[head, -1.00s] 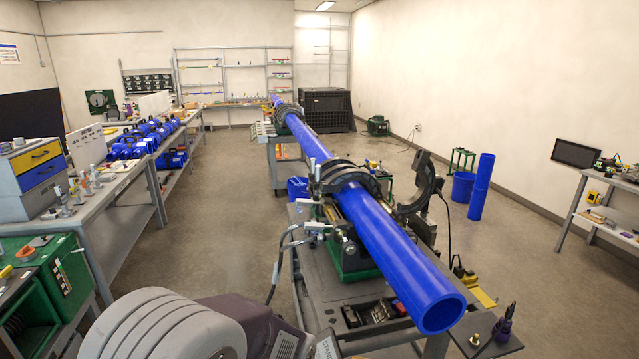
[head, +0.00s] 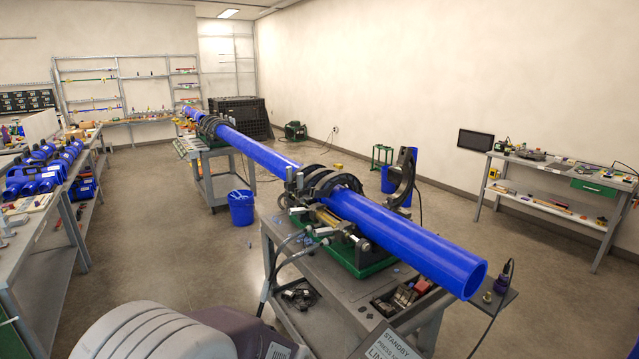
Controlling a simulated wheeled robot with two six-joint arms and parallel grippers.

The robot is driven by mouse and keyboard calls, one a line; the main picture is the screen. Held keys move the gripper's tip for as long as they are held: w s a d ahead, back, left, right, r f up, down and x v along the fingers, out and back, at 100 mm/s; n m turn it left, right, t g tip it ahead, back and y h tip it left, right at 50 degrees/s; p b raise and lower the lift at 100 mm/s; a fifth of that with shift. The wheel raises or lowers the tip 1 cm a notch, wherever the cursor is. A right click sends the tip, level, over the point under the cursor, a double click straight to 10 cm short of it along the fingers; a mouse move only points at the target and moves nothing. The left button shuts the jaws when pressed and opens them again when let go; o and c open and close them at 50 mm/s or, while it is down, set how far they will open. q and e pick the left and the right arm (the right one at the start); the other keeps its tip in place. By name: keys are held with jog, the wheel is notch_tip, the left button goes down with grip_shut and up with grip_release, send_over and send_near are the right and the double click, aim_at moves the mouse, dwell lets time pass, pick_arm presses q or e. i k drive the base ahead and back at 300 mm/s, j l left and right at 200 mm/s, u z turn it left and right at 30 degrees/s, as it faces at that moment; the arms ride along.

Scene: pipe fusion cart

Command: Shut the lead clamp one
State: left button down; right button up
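The long blue pipe (head: 400,230) lies through the black clamps of the fusion machine on the cart (head: 285,235). One black half-ring clamp jaw (head: 403,178) stands swung up and open beside the pipe, on its right side. Other black clamp rings (head: 325,182) sit around the pipe just behind it. The frames carry no label that tells which clamp is lead clamp one. Neither of my grippers is in view.
A sign (head: 388,345) stands at the cart's near edge. A blue bucket (head: 241,207) stands on the floor behind the cart. A workbench (head: 550,172) is along the right wall, with open floor between it and the cart. A blue-loaded bench (head: 70,215) is at left.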

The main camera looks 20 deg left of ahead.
aim_at(322, 189)
jog(key=i+j+z, duration=0.15)
jog(key=j, duration=0.4)
jog(key=i+j+z, duration=0.2)
jog(key=j, duration=0.4)
jog(key=j+z, duration=0.15)
jog(key=j, duration=0.45)
jog(key=i+j+z, duration=0.15)
jog(key=j, duration=0.5)
jog(key=i+j+z, duration=0.3)
jog(key=j, duration=0.4)
jog(key=i+j+z, duration=0.35)
jog(key=j, duration=0.45)
jog(key=i+j+z, duration=0.1)
jog(key=i, duration=0.25)
